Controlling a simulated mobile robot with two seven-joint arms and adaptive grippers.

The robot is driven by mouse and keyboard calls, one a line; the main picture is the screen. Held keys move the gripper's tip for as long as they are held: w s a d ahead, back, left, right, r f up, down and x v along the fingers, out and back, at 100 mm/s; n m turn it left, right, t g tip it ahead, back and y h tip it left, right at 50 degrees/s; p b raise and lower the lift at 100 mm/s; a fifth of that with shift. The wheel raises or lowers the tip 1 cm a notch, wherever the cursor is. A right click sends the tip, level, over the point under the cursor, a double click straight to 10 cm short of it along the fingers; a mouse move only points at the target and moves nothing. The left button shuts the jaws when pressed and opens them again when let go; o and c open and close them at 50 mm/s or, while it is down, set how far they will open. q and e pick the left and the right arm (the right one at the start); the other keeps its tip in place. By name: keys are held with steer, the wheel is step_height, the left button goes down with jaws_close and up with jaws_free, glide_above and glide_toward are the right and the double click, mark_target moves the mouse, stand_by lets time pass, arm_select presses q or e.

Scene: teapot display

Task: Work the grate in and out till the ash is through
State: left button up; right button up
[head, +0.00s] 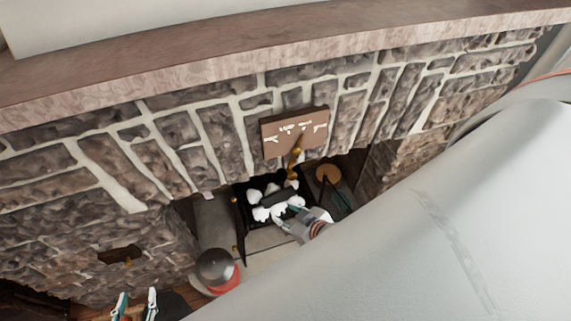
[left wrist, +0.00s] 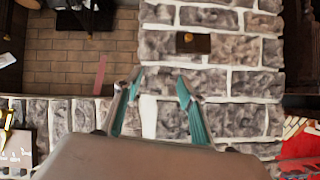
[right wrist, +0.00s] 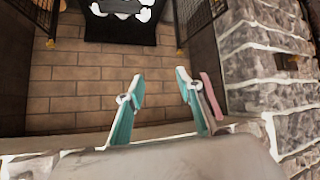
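A black grate (head: 243,206) with white lumps (head: 268,212) and a dark piece on it sits in the fireplace opening in the head view. Its black edge (right wrist: 150,27) and the lumps (right wrist: 118,7) show at the top of the right wrist view. My right gripper (head: 289,215) looks close to the grate in the head view; in the right wrist view its fingers (right wrist: 160,88) are apart with nothing between them. My left gripper (head: 137,296) is low on the left in the head view, and its fingers (left wrist: 156,82) are apart and empty before the stone wall. I see no separate ash.
Black mesh screens (right wrist: 202,18) flank the opening. A small brown plate (left wrist: 205,44) with a brass knob is on the stone wall. A brown panel (head: 275,140) hangs above the grate. A reddish strip (right wrist: 211,95) is beside my right finger. The brick floor (right wrist: 75,85) looks clear.

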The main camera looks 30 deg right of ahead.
arm_select(q)
steer(key=s+d+f+h+b, duration=0.1)
steer(key=d+f+b, duration=0.1)
steer(key=f+b, duration=0.6)
steer(key=d+f+b, duration=0.3)
steer(key=f+b, duration=0.2)
steer(key=b, duration=0.7)
steer(key=shift+n+t+h, duration=0.3)
steer(key=shift+n+h, duration=0.1)
steer(key=shift+h, duration=0.3)
steer(key=w+d+r+b, duration=0.1)
steer(key=b, duration=0.1)
steer(key=d+r+b, duration=0.1)
steer(key=r+b, duration=0.1)
steer(key=shift+w+d, duration=0.3)
steer(key=shift+w, duration=0.1)
arm_select(e)
steer(key=w+d+f+m+g, duration=0.2)
steer(key=w+f, duration=0.1)
steer(key=f, duration=1)
steer(key=w+d+f+m+g+h, duration=0.1)
steer(key=w+d+f+g, duration=0.1)
steer(key=f, duration=1.2)
steer(key=w+d+f+m+g+h, duration=0.1)
steer(key=w+f, duration=0.4)
steer(key=f, duration=0.9)
steer(key=shift+d+m+g, duration=0.4)
steer(key=shift+d+m, duration=0.4)
steer(key=shift+d, duration=0.35)
